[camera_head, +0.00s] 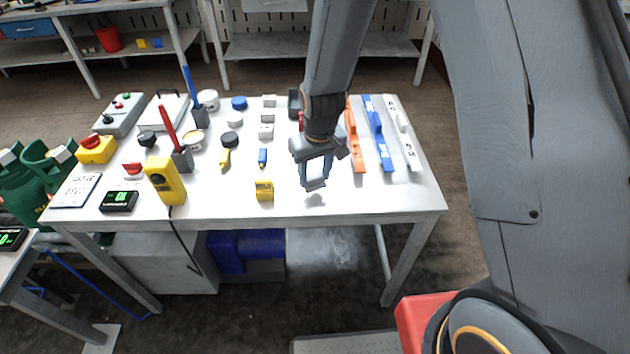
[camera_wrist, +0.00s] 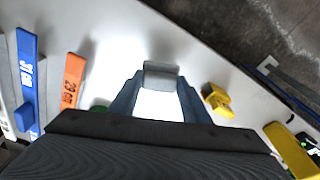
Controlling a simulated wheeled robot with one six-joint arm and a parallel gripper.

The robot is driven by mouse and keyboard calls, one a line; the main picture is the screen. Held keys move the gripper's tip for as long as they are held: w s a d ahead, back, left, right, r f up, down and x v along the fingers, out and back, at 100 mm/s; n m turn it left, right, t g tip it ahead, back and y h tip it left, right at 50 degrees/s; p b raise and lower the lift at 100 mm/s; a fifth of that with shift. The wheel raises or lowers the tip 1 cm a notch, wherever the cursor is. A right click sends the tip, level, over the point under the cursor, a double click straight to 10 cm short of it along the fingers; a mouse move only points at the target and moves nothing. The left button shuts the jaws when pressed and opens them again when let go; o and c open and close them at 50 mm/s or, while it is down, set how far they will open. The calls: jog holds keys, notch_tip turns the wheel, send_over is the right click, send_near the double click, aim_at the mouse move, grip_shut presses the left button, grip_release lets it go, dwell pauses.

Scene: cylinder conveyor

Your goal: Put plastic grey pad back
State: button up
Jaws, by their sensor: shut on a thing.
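My gripper (camera_head: 314,182) is over the right half of the white table, with its fingers pointing down and toward the front edge. It is shut on a small grey pad (camera_wrist: 160,77), which sits between the two fingertips in the wrist view. In the head view the pad (camera_head: 316,184) shows only as a small grey piece at the fingertips. It appears to be held above the tabletop. Several light grey blocks (camera_head: 267,117) stand in a column on the table, left of my gripper.
The white table (camera_head: 350,200) has free room along its front right. Orange (camera_head: 355,135), blue (camera_head: 378,135) and white (camera_head: 403,135) bars lie to the right. A yellow block (camera_head: 264,190) stands left of my gripper. A yellow meter (camera_head: 165,180) and several tools fill the left side.

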aim_at(315, 179)
jog(key=shift+f+p, duration=0.35)
jog(key=shift+f, duration=1.25)
jog(key=shift+f, duration=0.15)
jog(key=o, duration=1.2)
notch_tip(315, 179, up, 12)
jog(key=s+b, duration=0.2)
jog(key=b, duration=0.1)
jog(key=s+d+r+m+b, duration=0.2)
jog(key=s+d+m, duration=0.2)
jog(key=s+d, duration=0.8)
jog(key=shift+s+d+r+h, duration=0.2)
jog(key=shift+s+d+h, duration=0.1)
jog(key=shift+d, duration=1.1)
